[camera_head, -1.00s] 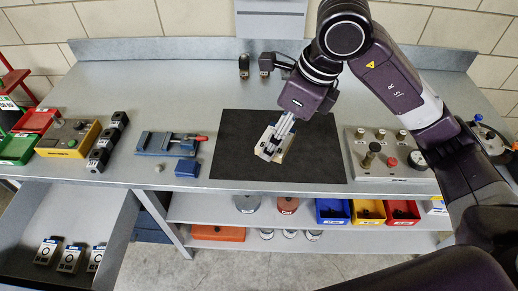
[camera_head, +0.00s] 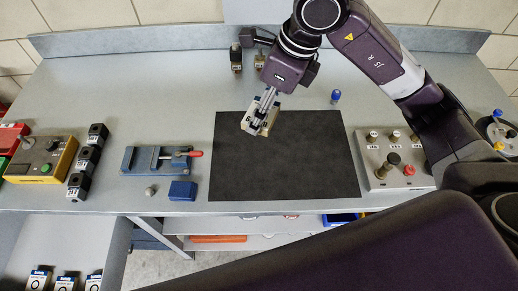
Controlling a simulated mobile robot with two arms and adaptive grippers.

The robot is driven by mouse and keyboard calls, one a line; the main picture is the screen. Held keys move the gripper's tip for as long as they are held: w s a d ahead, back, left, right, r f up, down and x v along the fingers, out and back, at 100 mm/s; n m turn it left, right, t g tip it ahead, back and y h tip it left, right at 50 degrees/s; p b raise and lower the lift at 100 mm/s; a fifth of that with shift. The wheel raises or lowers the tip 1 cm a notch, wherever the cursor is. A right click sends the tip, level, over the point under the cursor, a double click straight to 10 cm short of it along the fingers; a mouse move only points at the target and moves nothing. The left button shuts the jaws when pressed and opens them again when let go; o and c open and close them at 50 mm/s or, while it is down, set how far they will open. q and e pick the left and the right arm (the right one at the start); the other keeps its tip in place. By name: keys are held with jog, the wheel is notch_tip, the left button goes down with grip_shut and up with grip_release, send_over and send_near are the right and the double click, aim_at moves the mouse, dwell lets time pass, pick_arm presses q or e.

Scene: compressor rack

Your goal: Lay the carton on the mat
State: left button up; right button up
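The carton (camera_head: 255,123) is a small pale box with dark marks on its face. My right gripper (camera_head: 264,112), on the arm from the right, is shut on it, and its fingers cover part of it. The carton appears tilted and shows over the back edge of the mat, left of the middle. I cannot tell how high it is above the mat. The black mat (camera_head: 285,165) lies flat on the grey bench and is otherwise bare. My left gripper is not in view.
Left of the mat are a blue vise (camera_head: 157,160) and a blue block (camera_head: 183,191). Right of it is a panel with knobs (camera_head: 392,172). A blue-topped item (camera_head: 335,97) stands behind it. Similar cartons (camera_head: 67,282) lie in the open drawer at lower left.

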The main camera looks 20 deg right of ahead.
jog(key=p, duration=0.2)
send_over(260, 162)
jog(key=s, duration=0.1)
notch_tip(260, 162, down, 9)
jog(key=f, duration=0.3)
jog(key=shift+w+d+f, duration=0.15)
jog(key=shift+d, duration=0.2)
notch_tip(260, 162, down, 2)
jog(key=shift+f, duration=0.1)
notch_tip(260, 162, down, 2)
jog(key=shift+f+p, duration=0.25)
jog(key=shift+p, duration=0.25)
jog(key=shift+f, duration=0.5)
jog(key=o, duration=1.1)
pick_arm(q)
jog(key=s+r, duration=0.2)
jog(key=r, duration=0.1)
pick_arm(e)
jog(key=shift+o, duration=0.2)
